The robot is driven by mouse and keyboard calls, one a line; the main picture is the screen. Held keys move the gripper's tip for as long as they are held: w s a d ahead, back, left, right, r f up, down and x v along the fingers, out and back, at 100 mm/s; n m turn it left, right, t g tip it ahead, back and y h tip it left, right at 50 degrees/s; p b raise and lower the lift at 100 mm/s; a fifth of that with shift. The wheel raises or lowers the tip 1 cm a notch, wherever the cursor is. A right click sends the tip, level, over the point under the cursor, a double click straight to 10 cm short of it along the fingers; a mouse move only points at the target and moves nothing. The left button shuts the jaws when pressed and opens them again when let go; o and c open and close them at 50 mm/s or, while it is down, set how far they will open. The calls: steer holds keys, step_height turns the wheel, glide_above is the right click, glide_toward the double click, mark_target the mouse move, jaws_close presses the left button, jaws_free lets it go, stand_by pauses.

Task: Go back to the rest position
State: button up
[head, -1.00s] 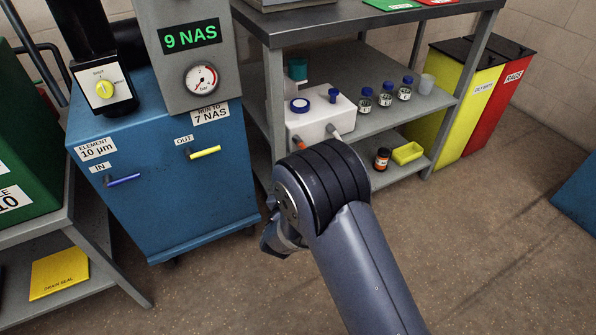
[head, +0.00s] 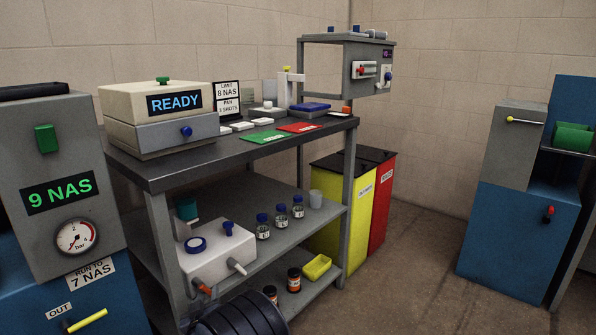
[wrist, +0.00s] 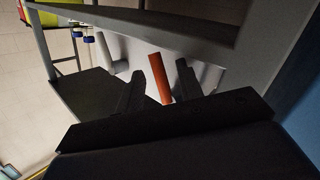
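My gripper (wrist: 158,68) shows in the wrist view as two dark fingers standing apart with nothing held between them. An orange rod-like part (wrist: 161,78) appears in the gap, beyond the fingers, beside the white box. The same orange part (head: 202,287) shows on the white box (head: 217,255) in the head view.
A blue cart with a gauge (head: 76,237) stands left. Yellow and red bins (head: 343,215) stand behind. Open floor (head: 400,285) lies to the right.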

steer(key=shift+w+d+f+b, duration=0.1)
steer(key=shift+f+b, duration=0.05)
steer(key=shift+b, duration=0.15)
steer(key=shift+n+t, duration=0.4)
steer(key=shift+n, duration=0.1)
steer(key=shift+r, duration=0.2)
